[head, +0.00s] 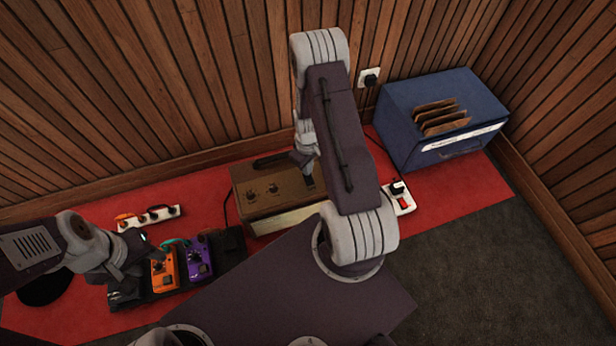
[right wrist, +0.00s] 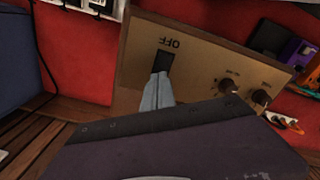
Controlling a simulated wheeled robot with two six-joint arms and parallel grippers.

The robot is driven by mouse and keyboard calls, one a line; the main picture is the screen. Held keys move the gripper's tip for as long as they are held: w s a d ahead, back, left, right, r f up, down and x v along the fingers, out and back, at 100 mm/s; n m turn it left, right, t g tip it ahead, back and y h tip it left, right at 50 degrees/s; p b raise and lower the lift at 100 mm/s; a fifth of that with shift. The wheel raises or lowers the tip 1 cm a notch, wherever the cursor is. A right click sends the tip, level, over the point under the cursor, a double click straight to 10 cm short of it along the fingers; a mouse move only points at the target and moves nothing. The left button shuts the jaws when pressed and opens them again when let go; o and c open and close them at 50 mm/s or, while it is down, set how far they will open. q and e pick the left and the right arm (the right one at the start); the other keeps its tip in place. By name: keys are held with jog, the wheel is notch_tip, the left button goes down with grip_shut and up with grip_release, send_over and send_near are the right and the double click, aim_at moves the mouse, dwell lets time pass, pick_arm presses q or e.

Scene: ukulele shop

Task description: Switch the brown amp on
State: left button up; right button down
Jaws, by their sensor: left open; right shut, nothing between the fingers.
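The brown amp (head: 250,205) stands on the red mat near the back wall, partly hidden behind my right arm. In the right wrist view, its tan panel (right wrist: 205,55) carries a black switch (right wrist: 165,61) beside an upside-down OFF label, and two knobs. My right gripper (head: 307,181) is shut and empty, pointing down at the amp's top. In the right wrist view, its fingertips (right wrist: 160,78) are at the switch's edge; I cannot tell whether they touch it or which way the switch is set. My left gripper (head: 122,284) is open beside the pedals at the left.
An orange pedal (head: 164,272) and a purple pedal (head: 199,260) sit on a dark board. White power strips lie at the left (head: 150,218) and right (head: 400,200) of the amp. A blue crate (head: 400,110) with brown sleeves stands at the back right. The grey carpet (head: 460,265) is clear.

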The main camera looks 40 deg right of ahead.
jog(key=shift+f+b, duration=0.35)
jog(key=shift+f, duration=0.25)
jog(key=shift+r, duration=0.1)
notch_tip(320, 180, up, 7)
jog(key=p, duration=0.7)
dwell(0.4)
